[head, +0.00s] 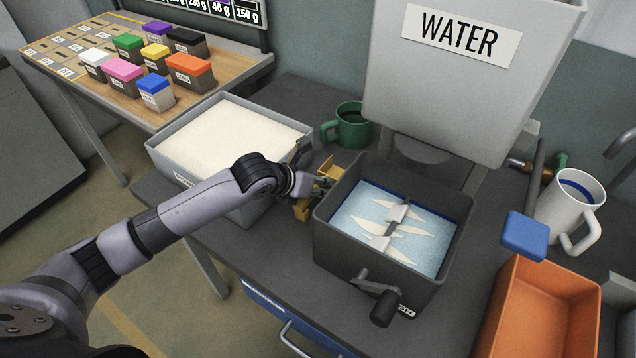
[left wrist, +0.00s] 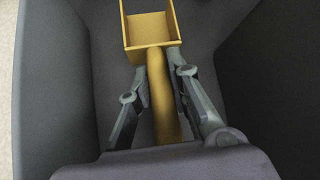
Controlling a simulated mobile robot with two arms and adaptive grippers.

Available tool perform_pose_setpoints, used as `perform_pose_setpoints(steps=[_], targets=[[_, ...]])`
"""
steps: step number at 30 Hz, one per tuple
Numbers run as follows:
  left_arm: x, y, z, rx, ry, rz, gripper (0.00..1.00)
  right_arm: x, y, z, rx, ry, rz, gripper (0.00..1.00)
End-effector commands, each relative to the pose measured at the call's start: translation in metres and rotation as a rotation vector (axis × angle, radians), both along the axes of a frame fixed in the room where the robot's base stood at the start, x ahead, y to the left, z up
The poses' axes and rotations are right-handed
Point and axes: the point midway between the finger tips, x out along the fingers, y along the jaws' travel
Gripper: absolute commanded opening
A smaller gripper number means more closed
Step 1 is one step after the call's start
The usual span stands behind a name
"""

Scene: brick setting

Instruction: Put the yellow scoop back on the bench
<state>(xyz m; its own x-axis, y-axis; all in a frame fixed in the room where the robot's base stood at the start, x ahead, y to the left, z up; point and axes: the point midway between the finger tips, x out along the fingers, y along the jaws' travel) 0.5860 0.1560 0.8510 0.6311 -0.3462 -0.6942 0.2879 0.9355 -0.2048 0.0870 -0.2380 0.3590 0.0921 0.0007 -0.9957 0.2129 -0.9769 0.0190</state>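The yellow scoop (head: 302,209) is at the gap between the bin of pale powder and the dark mixer box, over the dark bench (head: 262,248). In the left wrist view the scoop (left wrist: 150,30) has a square, empty-looking pan, and its handle runs back toward me. My left gripper (head: 318,184) has its fingers on both sides of that handle. In the left wrist view the fingertips (left wrist: 159,75) appear closed against it. I cannot tell whether the scoop touches the bench. My right gripper is in neither view.
The powder bin (head: 178,180) stands left of the scoop. The mixer box (head: 335,250), with paddles and a crank, stands right. A green mug (head: 350,125) and a water tank (head: 455,85) are behind. An orange bin (head: 540,310) and white mug (head: 570,210) are far right.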

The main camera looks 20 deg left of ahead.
Motion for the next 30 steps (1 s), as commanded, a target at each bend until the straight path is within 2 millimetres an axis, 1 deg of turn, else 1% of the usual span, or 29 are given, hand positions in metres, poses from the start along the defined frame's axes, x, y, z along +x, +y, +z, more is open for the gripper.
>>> perform_pose_setpoints(steps=[1,9,17,20,23,30], targets=[[0.0,0.0,0.0,0.001,0.001,0.0,0.21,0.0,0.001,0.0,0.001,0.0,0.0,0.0],[0.0,0.0,0.0,0.0,0.001,0.001,0.38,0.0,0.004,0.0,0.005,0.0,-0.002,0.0],[0.0,0.0,0.001,0.0,0.001,0.0,0.38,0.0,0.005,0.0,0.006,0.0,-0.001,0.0],[-0.001,0.001,0.005,0.001,0.0,0.001,0.38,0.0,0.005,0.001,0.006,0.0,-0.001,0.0],[-0.009,0.007,0.013,0.003,-0.001,-0.001,0.38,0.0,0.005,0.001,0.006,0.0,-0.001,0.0],[-0.042,0.024,0.049,0.006,-0.002,-0.001,0.38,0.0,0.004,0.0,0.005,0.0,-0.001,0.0]])
